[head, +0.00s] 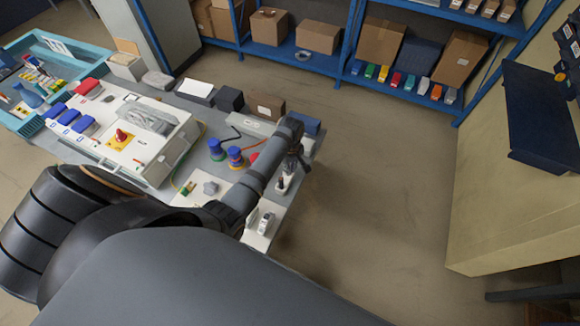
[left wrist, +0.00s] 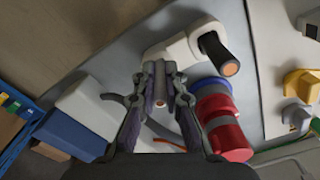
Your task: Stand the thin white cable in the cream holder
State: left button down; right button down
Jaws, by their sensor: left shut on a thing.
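My left gripper (head: 293,158) is low over the right end of the table. In the left wrist view its fingers (left wrist: 163,78) are shut on a thin cable (left wrist: 160,92), greyish in the shade, with a copper-coloured end. A second copper-coloured end shows beside the right finger; I cannot tell what it belongs to. The cream holder (left wrist: 182,47) is just beyond the fingertips, with a thick black cable standing in it. It also shows in the head view (head: 281,187), just below the gripper. Whether the held cable touches the holder is hidden. My right gripper is not in view.
A blue box (head: 305,122) is at the table's far right corner. A white block (head: 265,223) sits nearer on the table. Open floor (head: 390,190) is to the right.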

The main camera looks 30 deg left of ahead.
pick_arm(q)
jog(key=c, duration=1.3)
grip_release()
jog(key=shift+f, duration=0.15)
jog(key=shift+c, duration=0.2)
notch_tip(320, 180, up, 19)
jog(key=p, duration=0.4)
jog(key=shift+s, duration=0.1)
